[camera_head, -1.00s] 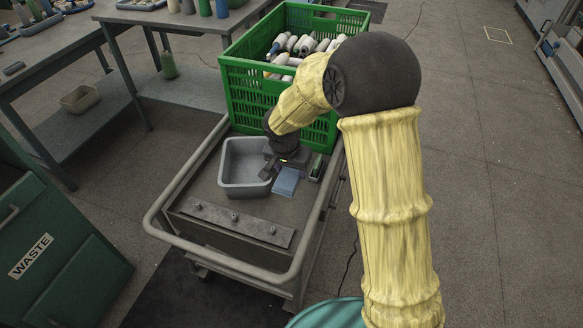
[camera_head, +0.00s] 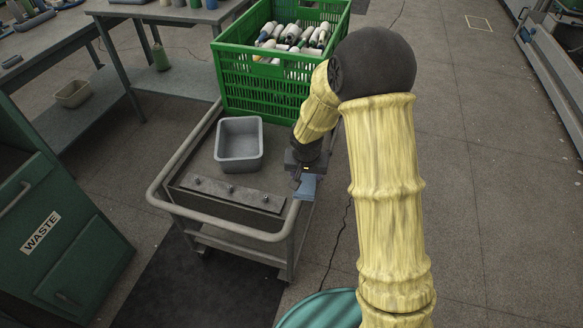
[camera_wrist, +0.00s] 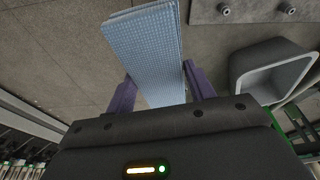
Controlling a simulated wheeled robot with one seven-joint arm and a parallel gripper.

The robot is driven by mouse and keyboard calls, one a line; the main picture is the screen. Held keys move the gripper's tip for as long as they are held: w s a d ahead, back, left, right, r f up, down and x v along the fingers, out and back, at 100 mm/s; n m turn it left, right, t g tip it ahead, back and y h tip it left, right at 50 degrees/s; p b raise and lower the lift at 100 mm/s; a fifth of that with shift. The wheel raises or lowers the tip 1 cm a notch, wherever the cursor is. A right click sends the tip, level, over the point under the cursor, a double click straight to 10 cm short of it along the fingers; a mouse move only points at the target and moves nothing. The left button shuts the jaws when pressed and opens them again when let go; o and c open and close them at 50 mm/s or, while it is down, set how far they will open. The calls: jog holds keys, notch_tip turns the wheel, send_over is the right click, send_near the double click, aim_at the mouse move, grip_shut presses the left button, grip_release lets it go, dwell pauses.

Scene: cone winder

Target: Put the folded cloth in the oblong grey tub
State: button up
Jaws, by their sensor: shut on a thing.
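The folded cloth (camera_head: 307,188) is light blue and is held by my gripper (camera_head: 303,177) at the right edge of the cart top. In the wrist view the cloth (camera_wrist: 150,45) sits between the two purple fingers of my gripper (camera_wrist: 160,90), which are shut on it, and its folded layers stick out past them. The oblong grey tub (camera_head: 240,163) stands upright on the cart, left of my gripper, and looks empty. The tub also shows at the right of the wrist view (camera_wrist: 262,84), apart from the cloth.
The cart (camera_head: 165,199) has a raised rail. A metal plate with knobs (camera_head: 222,194) lies in front of the tub. A green crate (camera_head: 260,92) full of cones stands behind. A green waste bin (camera_head: 75,240) is at left.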

jog(key=s+d+f+n+b, duration=0.1)
jog(key=d+f+b, duration=0.3)
jog(key=f, duration=0.3)
jog(key=s+d+f+n+b, duration=0.1)
jog(key=d+f+b, duration=0.3)
jog(key=f, duration=0.4)
jog(key=shift+s+d+y+b, duration=0.2)
jog(key=shift+s+y+b, duration=0.15)
jog(key=shift+b, duration=0.45)
jog(key=shift+s, duration=0.1)
